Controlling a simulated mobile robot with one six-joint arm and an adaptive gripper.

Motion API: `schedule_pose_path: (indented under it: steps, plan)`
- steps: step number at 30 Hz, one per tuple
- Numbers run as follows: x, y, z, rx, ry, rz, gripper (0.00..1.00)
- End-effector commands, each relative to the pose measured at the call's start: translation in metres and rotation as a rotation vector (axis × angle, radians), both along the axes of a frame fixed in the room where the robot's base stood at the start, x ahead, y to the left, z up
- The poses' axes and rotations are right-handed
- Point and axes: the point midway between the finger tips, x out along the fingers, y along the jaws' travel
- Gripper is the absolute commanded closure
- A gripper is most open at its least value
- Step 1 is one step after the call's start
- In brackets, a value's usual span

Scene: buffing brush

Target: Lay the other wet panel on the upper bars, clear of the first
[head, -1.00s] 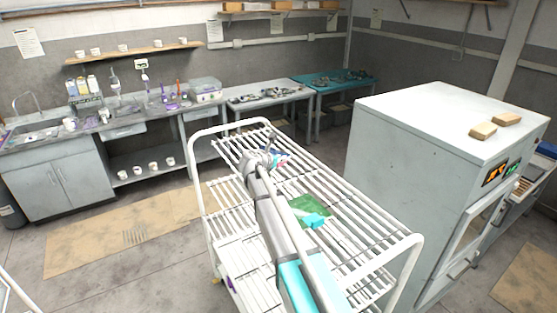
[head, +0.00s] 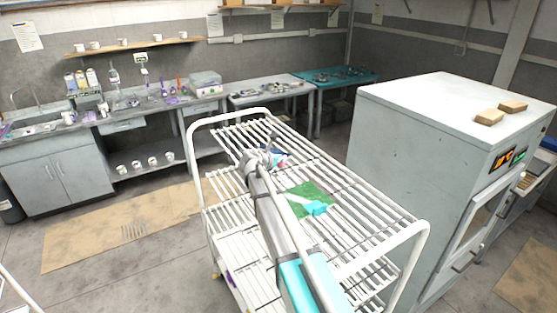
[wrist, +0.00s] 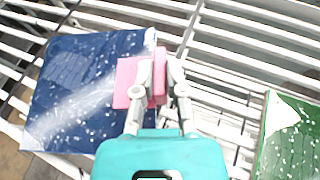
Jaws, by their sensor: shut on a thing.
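My gripper (wrist: 158,85) is shut on a pink block (wrist: 128,82) at the edge of a blue panel (wrist: 85,90) with white speckles. The blue panel lies over the white upper bars; whether it touches them I cannot tell. In the head view my gripper (head: 270,155) is over the far part of the rack, and hides most of the blue panel. A green panel (head: 298,208) lies on the upper bars (head: 370,215) nearer the camera, with a cyan piece on it. In the wrist view the green panel (wrist: 290,145) is at the right, apart from the blue one.
The rack's raised white end rails (head: 232,118) stand at both ends. A lower tier (head: 240,262) shows below. A grey cabinet (head: 410,150) with two tan blocks on top stands close on the right. Bare bars show between the two panels.

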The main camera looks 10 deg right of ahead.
Motion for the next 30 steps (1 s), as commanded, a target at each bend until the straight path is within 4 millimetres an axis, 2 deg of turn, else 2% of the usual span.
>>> schedule_pose_path:
  steps: [1, 6, 30]
  plan:
    - [0.0, -0.0002, -0.0058, 0.0, 0.0, 0.0, 1.0]
    - [0.0, -0.0005, -0.0107, 0.0, 0.0, 0.0, 1.0]
    - [-0.0001, -0.002, -0.0148, 0.0, 0.0, -0.002, 1.0]
